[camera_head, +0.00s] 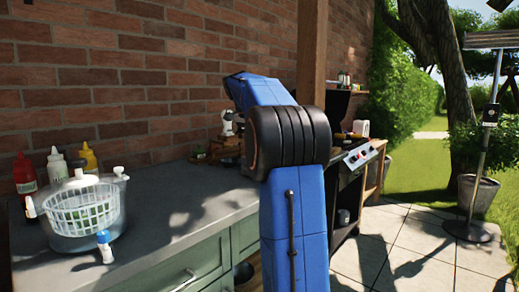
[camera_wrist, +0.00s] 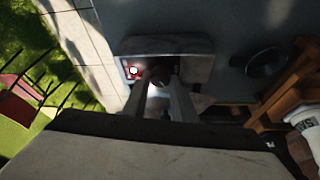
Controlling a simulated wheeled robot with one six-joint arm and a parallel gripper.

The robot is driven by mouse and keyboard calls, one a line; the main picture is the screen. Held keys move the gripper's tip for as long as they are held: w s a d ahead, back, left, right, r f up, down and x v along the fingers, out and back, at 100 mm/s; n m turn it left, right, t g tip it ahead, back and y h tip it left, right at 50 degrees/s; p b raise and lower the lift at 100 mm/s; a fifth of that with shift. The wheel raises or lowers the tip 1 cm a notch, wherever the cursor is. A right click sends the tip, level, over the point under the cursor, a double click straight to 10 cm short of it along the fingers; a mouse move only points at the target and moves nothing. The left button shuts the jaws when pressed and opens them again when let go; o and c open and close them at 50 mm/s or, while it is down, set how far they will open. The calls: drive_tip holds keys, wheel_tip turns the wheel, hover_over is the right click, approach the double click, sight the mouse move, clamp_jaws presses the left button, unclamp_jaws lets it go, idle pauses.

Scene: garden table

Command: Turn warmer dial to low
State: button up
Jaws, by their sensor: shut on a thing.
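The warmer (camera_wrist: 190,45) is a grey box with rounded edges at the upper middle of the wrist view. A red-and-white spot (camera_wrist: 132,71) shows on its front, at the left. My gripper (camera_wrist: 162,86) reaches to this front, with its two pale fingers shut on a dark round dial (camera_wrist: 158,75). The fingers cover much of the dial, and I cannot read its setting. In the head view my blue arm hides the gripper and the warmer.
A wooden stand (camera_wrist: 290,82) and a white container (camera_wrist: 306,122) are close at the right in the wrist view. The grey counter (camera_head: 165,200) carries a white basket (camera_head: 82,212) and bottles at the left. A grill with knobs (camera_head: 358,157) stands beyond my arm.

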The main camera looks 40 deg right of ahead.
idle(0.4)
drive_tip(key=o, duration=1)
drive_tip(key=shift+r, duration=0.1)
drive_tip(key=v, duration=1.7)
drive_tip(key=shift+r, duration=0.15)
